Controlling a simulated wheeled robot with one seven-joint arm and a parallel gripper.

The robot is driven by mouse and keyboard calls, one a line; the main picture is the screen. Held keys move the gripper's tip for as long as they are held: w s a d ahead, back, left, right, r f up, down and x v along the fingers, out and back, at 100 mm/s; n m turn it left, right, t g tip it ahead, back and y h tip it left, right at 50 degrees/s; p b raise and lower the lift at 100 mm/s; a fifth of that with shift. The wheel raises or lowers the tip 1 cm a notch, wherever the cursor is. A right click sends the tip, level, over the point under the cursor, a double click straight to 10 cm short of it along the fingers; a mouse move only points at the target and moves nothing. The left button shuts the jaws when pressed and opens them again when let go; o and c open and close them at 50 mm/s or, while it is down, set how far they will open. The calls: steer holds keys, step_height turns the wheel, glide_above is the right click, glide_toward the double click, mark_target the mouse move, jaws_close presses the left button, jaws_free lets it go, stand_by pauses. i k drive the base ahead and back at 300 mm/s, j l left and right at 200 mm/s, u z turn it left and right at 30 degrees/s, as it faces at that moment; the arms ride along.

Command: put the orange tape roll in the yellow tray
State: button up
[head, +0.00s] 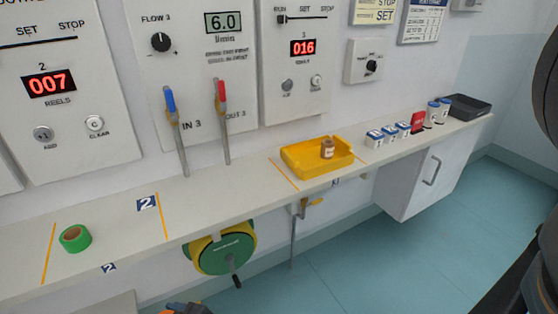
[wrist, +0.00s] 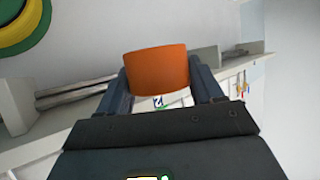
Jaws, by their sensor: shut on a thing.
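The orange tape roll (wrist: 157,70) is between the two fingers of my gripper (wrist: 160,84) in the wrist view, and the gripper is shut on it. In the head view only a small orange part of the roll (head: 187,307) shows at the bottom edge. The yellow tray (head: 318,170) lies on the wall shelf, right of the middle in the head view.
A green tape roll (head: 75,238) lies on the shelf (head: 120,222) at left. A green and yellow reel (head: 222,250) hangs below the shelf's front edge. Several blue-and-white containers (head: 375,137), a red item (head: 417,122) and a dark bin (head: 468,106) stand right of the tray.

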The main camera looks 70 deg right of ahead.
mark_target(306, 162)
steer(key=i+j+z, duration=0.15)
steer(key=j+z, duration=0.2)
steer(key=z, duration=0.15)
steer(key=i+j+z, duration=0.1)
steer(key=j+z, duration=0.7)
steer(key=z, duration=0.2)
